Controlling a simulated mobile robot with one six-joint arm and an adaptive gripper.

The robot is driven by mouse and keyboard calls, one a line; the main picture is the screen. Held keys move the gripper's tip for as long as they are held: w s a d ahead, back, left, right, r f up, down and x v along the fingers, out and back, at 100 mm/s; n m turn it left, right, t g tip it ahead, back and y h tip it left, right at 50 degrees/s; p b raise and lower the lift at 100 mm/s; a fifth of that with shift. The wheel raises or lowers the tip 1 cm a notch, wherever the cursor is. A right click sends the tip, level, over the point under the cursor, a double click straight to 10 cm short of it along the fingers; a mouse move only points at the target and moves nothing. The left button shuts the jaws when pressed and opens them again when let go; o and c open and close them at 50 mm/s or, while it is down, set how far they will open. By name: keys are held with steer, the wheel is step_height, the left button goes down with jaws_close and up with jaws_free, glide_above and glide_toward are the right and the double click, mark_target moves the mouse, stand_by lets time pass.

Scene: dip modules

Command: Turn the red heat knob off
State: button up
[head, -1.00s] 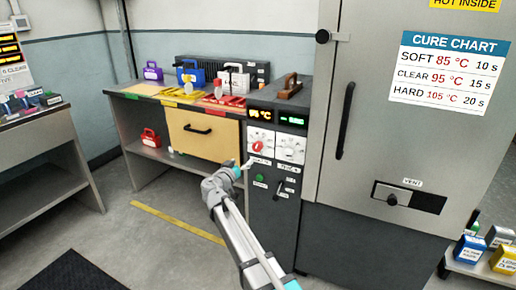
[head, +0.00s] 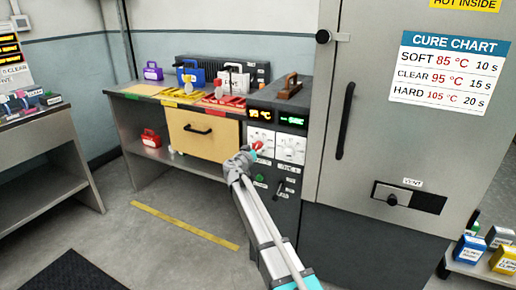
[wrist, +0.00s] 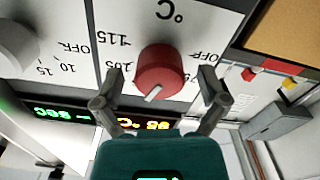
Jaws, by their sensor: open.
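The red heat knob (wrist: 160,72) sits on a white dial panel marked °C, with 105, 115 and OFF around it, in the wrist view. A white pointer line shows on its near side. My gripper (wrist: 158,90) is open, with one grey finger on each side of the knob; whether they touch it I cannot tell. In the head view my gripper (head: 252,154) is at the front of the control unit, and only a bit of the red knob (head: 258,146) shows beside it.
Lit displays (head: 262,114) are above the dials. A green button (head: 259,178) is below. The tall oven door (head: 385,140) stands to the right.

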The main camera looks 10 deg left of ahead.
steer(key=shift+w+d, duration=0.15)
steer(key=shift+w, duration=0.15)
steer(key=c, duration=1)
steer(key=shift+d, duration=0.35)
steer(key=shift+c, duration=0.7)
steer(key=shift+a, duration=0.3)
